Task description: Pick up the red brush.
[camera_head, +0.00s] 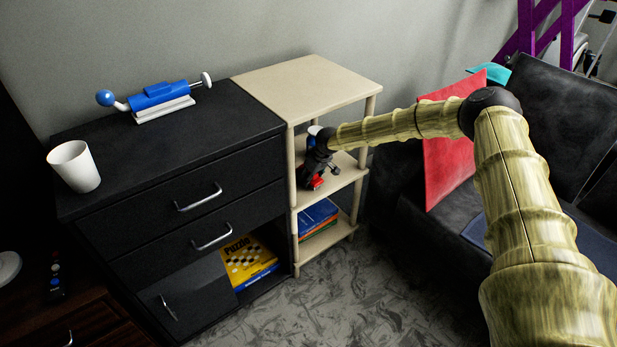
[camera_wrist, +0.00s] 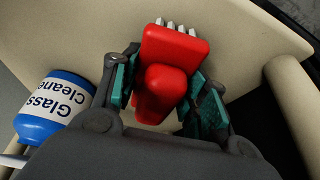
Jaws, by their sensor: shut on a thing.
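The red brush (camera_wrist: 172,55) shows large in the wrist view, with a red body and pale bristles at its far end. My gripper (camera_wrist: 165,95) is shut on it, its teal-padded fingers on both sides of the red body. In the head view my gripper (camera_head: 313,168) is inside the middle level of the beige shelf unit (camera_head: 310,82), and a small red part of the brush (camera_head: 317,183) shows below it. Whether the brush touches the shelf board cannot be told. The gripper hides part of the brush.
A blue and white glass cleaner bottle (camera_wrist: 52,105) stands close beside my gripper. A shelf post (camera_wrist: 292,95) is near on the other side. A black dresser (camera_head: 180,150) adjoins the shelf on the left. A dark couch (camera_head: 545,110) with a red cushion (camera_head: 450,155) is at right.

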